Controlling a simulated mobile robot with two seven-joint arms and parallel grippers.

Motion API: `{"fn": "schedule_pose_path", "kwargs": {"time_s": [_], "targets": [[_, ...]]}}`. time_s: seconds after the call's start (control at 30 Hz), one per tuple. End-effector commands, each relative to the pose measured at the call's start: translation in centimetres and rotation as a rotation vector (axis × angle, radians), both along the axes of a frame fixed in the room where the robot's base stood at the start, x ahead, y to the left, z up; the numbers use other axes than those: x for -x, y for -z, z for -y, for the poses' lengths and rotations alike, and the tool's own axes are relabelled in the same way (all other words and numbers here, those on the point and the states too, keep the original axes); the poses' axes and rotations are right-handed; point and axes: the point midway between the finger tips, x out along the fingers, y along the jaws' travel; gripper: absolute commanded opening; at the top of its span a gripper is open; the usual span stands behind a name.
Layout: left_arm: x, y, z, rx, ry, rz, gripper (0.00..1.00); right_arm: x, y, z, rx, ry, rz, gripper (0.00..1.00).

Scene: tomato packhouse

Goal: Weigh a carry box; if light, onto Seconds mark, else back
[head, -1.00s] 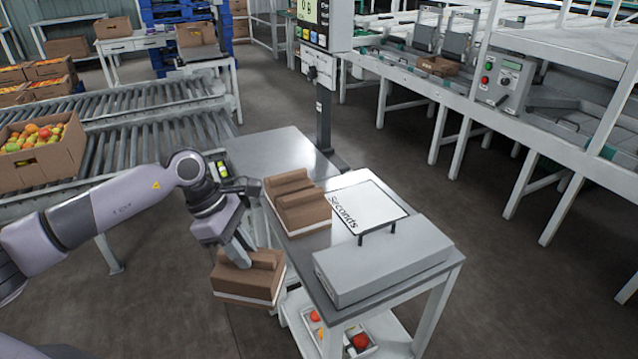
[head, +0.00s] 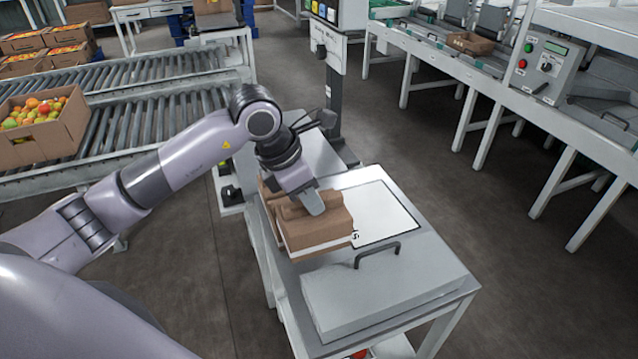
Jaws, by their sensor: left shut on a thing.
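My left gripper (head: 312,203) is shut on a brown cardboard carry box (head: 318,240) with a white band along its bottom edge. The box is over the steel table (head: 322,158), at the near left side of the white Seconds mark (head: 385,208). It covers the mark's left part and most of its lettering. I cannot tell whether its base touches the table. Another brown carry box (head: 266,198) shows behind it at the left, mostly hidden by the held box and my gripper. My right gripper is not in view.
A grey case with a dark handle (head: 385,290) fills the table's near end. A post with a display (head: 328,12) stands behind the table. A roller conveyor (head: 155,125) with a box of tomatoes (head: 40,135) is at the left. Open floor lies to the right.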

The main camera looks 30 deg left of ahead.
Motion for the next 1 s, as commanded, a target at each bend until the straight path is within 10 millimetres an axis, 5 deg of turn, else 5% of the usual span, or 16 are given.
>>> {"fn": "schedule_pose_path", "kwargs": {"time_s": [0.37, 1.0], "targets": [[0.0, 2.1, 0.0, 0.001, 0.001, 0.000, 0.00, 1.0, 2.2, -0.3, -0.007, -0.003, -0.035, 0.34], [0.0, 8.0, 0.0, 0.000, 0.001, 0.001, 0.00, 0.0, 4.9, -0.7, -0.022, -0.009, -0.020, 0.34]]}}
